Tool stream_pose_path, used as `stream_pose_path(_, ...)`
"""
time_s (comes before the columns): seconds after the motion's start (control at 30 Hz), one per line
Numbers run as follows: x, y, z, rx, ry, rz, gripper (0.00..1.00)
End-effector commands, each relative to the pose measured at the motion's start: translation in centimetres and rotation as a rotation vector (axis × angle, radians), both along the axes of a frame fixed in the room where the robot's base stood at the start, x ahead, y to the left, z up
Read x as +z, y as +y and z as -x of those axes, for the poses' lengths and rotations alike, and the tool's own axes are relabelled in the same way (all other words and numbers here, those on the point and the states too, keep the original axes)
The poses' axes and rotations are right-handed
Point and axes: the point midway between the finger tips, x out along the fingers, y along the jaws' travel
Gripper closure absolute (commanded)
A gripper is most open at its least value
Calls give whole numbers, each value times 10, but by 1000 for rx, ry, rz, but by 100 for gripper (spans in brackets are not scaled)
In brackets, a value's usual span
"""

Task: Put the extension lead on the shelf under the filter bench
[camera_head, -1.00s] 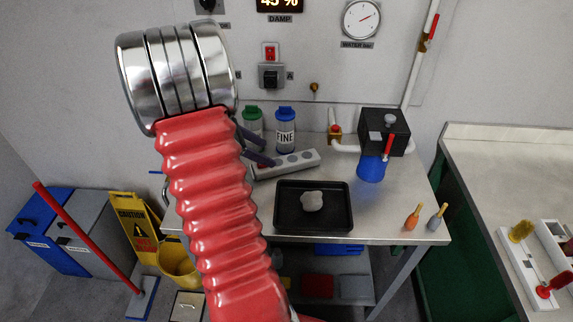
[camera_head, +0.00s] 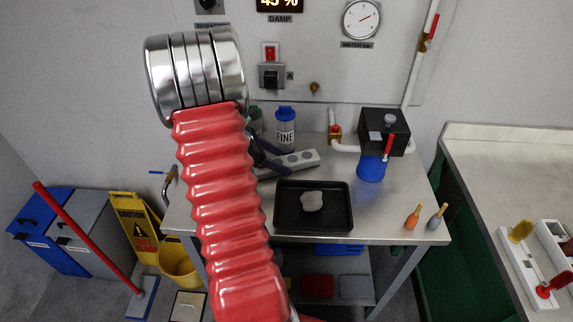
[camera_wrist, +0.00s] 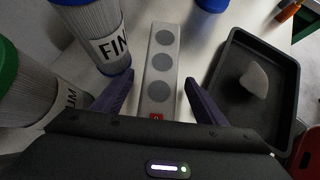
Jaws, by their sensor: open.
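The extension lead (camera_head: 299,161) is a pale grey bar with round dark sockets, lying on the filter bench (camera_head: 385,215). In the wrist view the extension lead (camera_wrist: 161,72) runs away from me between the two purple fingers, with a small red switch at its near end. In the head view my gripper (camera_head: 266,157) is partly hidden behind my red arm. The lower shelf (camera_head: 345,262) shows under the bench, its left part hidden by my arm.
A FINE bottle (camera_head: 285,130) and a green-capped bottle (camera_head: 256,118) stand close behind the lead. A black tray (camera_head: 285,225) with a pale lump lies in front. A blue cup (camera_head: 371,169) stands right. The shelf holds a red box (camera_head: 317,287) and a grey box (camera_head: 354,287).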

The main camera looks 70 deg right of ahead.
Motion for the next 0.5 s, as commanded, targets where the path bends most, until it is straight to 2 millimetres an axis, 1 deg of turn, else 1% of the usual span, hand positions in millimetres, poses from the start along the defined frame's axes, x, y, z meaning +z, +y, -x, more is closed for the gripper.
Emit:
stream_pose_path(0.1,-10,-5,8,-2,0,-1,34)
stream_pose_path(0.17,-13,-7,10,-1,0,0,34)
stream_pose_path(0.5,-13,-8,11,-1,0,1,34)
